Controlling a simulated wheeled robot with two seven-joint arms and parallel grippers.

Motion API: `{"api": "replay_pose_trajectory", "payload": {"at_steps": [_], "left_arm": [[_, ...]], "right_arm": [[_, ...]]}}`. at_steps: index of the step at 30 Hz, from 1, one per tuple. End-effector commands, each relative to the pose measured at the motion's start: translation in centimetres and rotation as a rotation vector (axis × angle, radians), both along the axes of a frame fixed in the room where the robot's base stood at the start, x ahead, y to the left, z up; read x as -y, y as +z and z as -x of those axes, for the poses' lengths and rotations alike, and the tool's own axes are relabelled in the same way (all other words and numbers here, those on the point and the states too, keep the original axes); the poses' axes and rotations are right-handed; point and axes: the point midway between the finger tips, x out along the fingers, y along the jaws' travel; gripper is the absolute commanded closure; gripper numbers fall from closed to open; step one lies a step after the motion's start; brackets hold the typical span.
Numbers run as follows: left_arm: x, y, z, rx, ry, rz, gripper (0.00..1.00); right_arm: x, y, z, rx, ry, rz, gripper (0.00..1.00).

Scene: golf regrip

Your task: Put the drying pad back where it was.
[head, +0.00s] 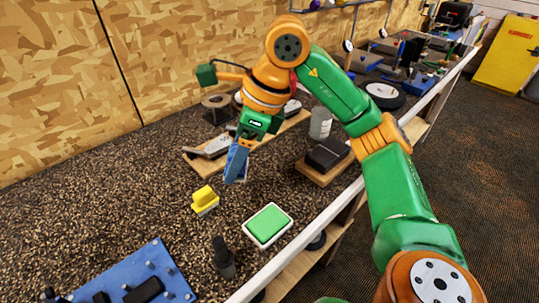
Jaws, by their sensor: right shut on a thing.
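My right gripper (246,140) hangs above the bench with its jaws pointing down. It is shut on a blue, flat, tilted piece (236,165), which looks like the drying pad. The jaws hide its upper part, and it appears to be held clear of the bench top. A green pad in a white-rimmed tray (268,224) lies in front of it, near the bench's front edge. A yellow block (205,200) stands to the lower left of the gripper. My left gripper is not in view.
The speckled bench top (110,190) is clear on the left. A wooden board with a dark block (327,153) and a grey can (320,123) stand right of the gripper. A blue pegged plate (160,272) and a dark upright piece (223,258) are in front.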

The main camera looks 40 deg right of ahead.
Motion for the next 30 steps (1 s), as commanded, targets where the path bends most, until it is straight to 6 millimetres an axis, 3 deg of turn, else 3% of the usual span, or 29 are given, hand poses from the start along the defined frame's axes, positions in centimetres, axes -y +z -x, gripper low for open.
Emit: {"api": "replay_pose_trajectory", "payload": {"at_steps": [3,6,13,18,28,29,30], "left_arm": [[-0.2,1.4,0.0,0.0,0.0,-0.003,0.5],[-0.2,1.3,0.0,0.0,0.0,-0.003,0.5],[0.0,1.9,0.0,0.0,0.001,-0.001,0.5],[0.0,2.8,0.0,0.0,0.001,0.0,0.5],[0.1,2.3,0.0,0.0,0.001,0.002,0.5],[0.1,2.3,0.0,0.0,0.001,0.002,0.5],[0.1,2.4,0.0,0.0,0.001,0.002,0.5]], "right_arm": [[3.6,-1.4,-1.8,-0.008,-0.013,0.0,0.8],[5.2,-4.3,-2.7,-0.008,-0.006,0.001,0.8],[7.6,-7.5,-4.0,-0.006,-0.005,0.001,0.8],[7.4,-10.2,-4.0,-0.002,0.001,0.002,0.8],[7.3,-10.9,-4.0,0.001,0.001,0.001,0.8],[7.3,-10.9,-4.0,0.001,0.001,0.002,0.21],[7.3,-10.8,-4.0,0.001,0.001,0.001,0.1]]}}
